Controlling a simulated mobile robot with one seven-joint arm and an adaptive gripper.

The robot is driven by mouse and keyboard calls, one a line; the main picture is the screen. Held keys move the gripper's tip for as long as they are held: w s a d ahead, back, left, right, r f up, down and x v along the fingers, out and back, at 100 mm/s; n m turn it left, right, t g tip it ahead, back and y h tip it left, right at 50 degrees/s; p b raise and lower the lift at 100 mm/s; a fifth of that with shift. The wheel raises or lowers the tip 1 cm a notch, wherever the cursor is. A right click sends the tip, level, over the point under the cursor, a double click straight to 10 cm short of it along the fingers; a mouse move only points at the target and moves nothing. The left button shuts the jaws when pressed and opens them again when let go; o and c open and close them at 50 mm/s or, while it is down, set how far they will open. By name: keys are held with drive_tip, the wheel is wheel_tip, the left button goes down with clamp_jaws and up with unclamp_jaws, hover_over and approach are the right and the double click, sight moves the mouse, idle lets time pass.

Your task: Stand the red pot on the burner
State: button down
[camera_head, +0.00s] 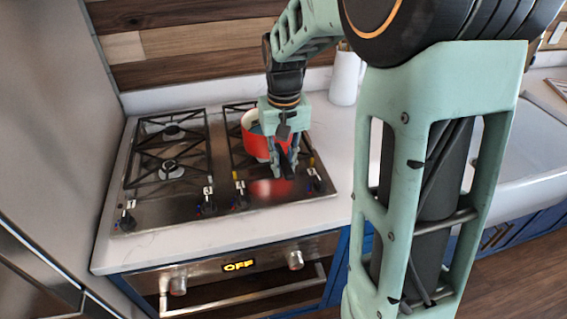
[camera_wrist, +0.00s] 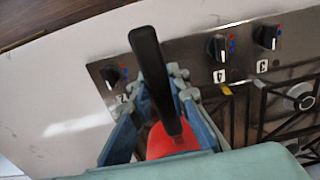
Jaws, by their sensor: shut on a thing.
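The red pot (camera_head: 256,137) is at the right-hand grate of the cooktop in the head view, with a pale inside and my gripper in front of its right part. In the wrist view its black handle (camera_wrist: 153,75) sticks up between my fingers, and part of its red body (camera_wrist: 168,140) shows below. My gripper (camera_head: 284,168) points down and is shut on the pot's handle. The right burners are hidden by the pot and gripper. I cannot tell whether the pot's base touches the grate. The left burner (camera_head: 170,170) is bare under its black grate.
The steel cooktop (camera_head: 225,205) has several knobs along its front edge. A white pitcher (camera_head: 345,75) stands on the counter behind, right of my gripper. A white sink (camera_head: 520,165) is at the right. The oven handle (camera_head: 245,292) juts out below.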

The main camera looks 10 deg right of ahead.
drive_tip(key=shift+f, duration=0.2)
drive_tip(key=c, duration=1.8)
unclamp_jaws()
drive_tip(key=shift+o, duration=0.2)
drive_tip(key=shift+s, duration=0.1)
